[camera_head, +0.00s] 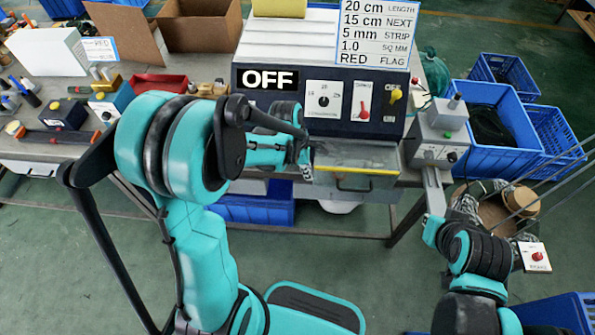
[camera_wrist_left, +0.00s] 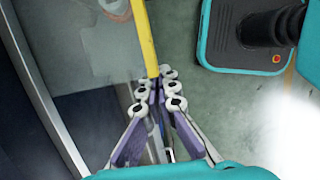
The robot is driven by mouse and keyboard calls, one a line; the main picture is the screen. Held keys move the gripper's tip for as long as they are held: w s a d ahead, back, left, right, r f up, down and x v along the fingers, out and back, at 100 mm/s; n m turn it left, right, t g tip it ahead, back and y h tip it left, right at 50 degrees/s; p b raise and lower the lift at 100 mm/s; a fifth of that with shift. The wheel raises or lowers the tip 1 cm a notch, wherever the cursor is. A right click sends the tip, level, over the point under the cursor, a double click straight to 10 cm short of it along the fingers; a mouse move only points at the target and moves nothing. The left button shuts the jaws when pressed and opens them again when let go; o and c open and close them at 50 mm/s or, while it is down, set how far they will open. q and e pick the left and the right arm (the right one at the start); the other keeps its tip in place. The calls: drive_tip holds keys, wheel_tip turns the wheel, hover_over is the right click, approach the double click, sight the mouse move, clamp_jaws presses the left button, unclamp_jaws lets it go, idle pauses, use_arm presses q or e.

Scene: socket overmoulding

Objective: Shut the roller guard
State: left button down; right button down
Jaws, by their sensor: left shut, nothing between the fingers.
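The roller guard (camera_head: 358,158) is a clear, flat panel with a yellow front edge, low on the front of the dark machine (camera_head: 320,100). In the left wrist view its yellow edge (camera_wrist_left: 143,38) runs down to my fingertips. My left gripper (camera_head: 304,158) is at the left end of the guard. The left wrist view shows its fingers (camera_wrist_left: 160,78) closed together with nothing held, at or very near the end of the yellow edge; I cannot tell if they touch it. My right arm (camera_head: 480,250) is at lower right, its fingers not made out.
The machine panel carries an OFF sign (camera_head: 268,78), a dial and switches. A grey control box (camera_head: 438,135) stands just right of the guard. Blue crates (camera_head: 512,125) fill the right side. Tools and boxes crowd the bench at left. The floor in front is mostly clear.

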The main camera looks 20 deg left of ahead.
use_arm(q)
drive_tip(key=shift+d, duration=0.15)
drive_tip(key=w+v, duration=0.1)
drive_tip(key=v, duration=1.1)
drive_tip(key=s+r+m+t+y, duration=0.2)
drive_tip(key=s+m+t, duration=0.4)
drive_tip(key=s+m, duration=0.6)
drive_tip(key=m, duration=0.9)
drive_tip(key=shift+a+r+y, duration=0.35)
drive_tip(key=shift+a+y, duration=0.05)
drive_tip(key=shift+r, duration=0.1)
